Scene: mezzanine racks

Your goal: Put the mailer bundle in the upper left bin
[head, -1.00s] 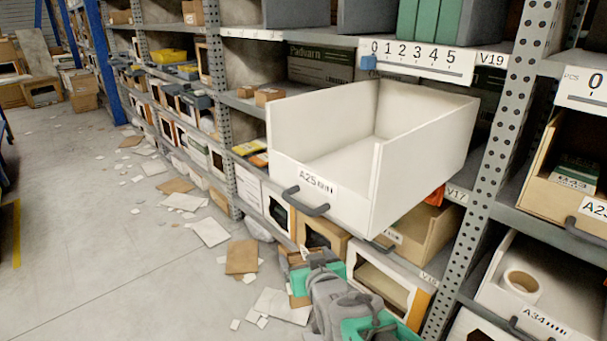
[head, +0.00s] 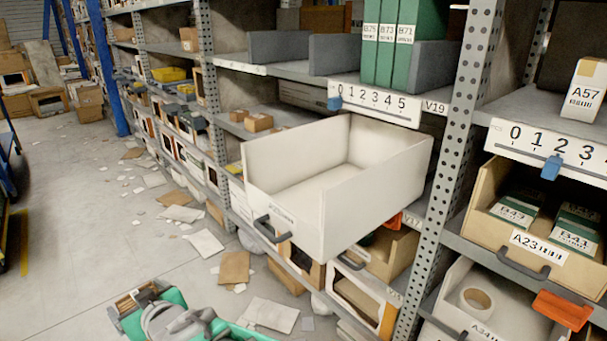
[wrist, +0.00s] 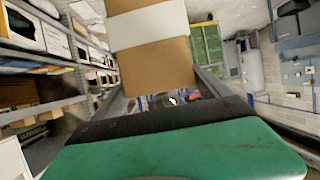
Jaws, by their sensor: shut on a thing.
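The mailer bundle (wrist: 150,55) is a brown packet with a white band around it. In the wrist view it juts out beyond the green finger pad of my gripper (wrist: 170,112). In the head view my green and grey gripper (head: 146,303) is low at the left of centre, over the floor, with a brown edge of the bundle showing at its tip. It is shut on the bundle. A white bin (head: 318,230) is pulled out from the rack and looks empty. My gripper is apart from it, to its lower left.
Green boxes (head: 400,45) stand on the shelf above the white bin. A rack upright (head: 455,150) rises right of the bin, with bin A23 (head: 500,222) beyond it. Loose papers (head: 205,243) litter the floor; the aisle at left is otherwise open.

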